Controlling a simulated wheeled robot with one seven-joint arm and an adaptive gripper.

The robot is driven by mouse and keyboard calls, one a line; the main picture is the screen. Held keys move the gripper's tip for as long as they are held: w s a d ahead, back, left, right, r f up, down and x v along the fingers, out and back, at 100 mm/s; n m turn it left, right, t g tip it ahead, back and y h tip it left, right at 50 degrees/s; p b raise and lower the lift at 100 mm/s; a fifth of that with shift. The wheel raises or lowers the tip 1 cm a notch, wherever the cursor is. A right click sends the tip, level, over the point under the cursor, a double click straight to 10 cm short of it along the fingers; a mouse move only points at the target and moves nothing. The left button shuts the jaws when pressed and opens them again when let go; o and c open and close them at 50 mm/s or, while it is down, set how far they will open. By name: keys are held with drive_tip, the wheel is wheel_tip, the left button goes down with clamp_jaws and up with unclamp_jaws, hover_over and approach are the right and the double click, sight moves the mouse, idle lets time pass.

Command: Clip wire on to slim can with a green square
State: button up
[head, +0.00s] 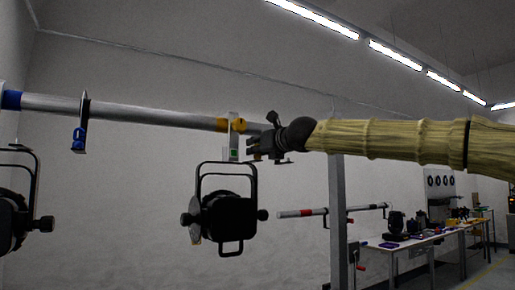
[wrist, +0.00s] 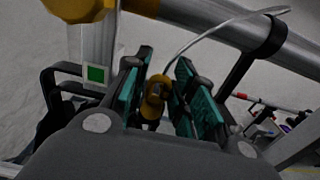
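A black slim can (head: 228,216) hangs by its yoke from a pale upright clamp (head: 233,133) on the metal bar. The clamp bears a green square (head: 235,153), which also shows in the wrist view (wrist: 96,74). My gripper (head: 262,147) is just right of the clamp, below the bar. In the wrist view its teal-padded fingers (wrist: 160,97) are shut on a yellow-brown clip (wrist: 154,98). A thin grey wire (wrist: 205,32) runs from the clip up to the right, towards a black strap on the bar. The wire is hard to see in the head view.
The metal bar (head: 150,114) crosses above, with a yellow collar (head: 238,124) at the clamp. Another black can (head: 14,218) hangs at far left below a clamp with a blue knob (head: 78,140). A grey post (head: 338,220) and tables (head: 440,238) stand at right.

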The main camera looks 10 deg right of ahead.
drive_tip(key=shift+o, duration=1.1)
drive_tip(key=v, duration=1.2)
idle(1.6)
